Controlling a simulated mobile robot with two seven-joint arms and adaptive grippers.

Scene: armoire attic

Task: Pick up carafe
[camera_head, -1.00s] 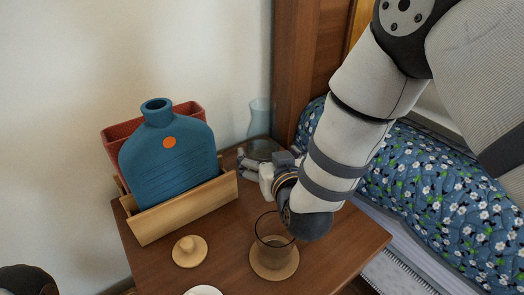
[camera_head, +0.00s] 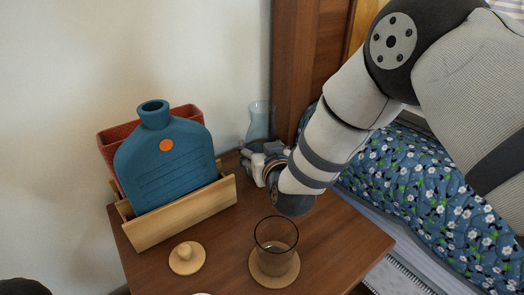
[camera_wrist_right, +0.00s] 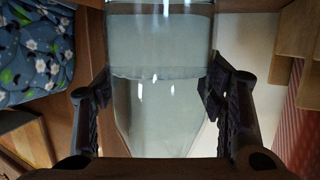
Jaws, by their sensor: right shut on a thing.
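The carafe (camera_head: 259,121) is clear glass and stands upright at the back of the wooden bedside table, near the wall. Its lower part is hidden behind my right gripper (camera_head: 259,158) in the head view. In the right wrist view the carafe (camera_wrist_right: 160,85) fills the space between the two dark fingers of my right gripper (camera_wrist_right: 160,100). The fingers press against its sides, shut on it. A pale liquid line seems to show inside the glass.
A drinking glass (camera_head: 275,245) on a coaster and a round wooden lid (camera_head: 187,258) are in front. A floral bed (camera_head: 420,190) is at the right.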

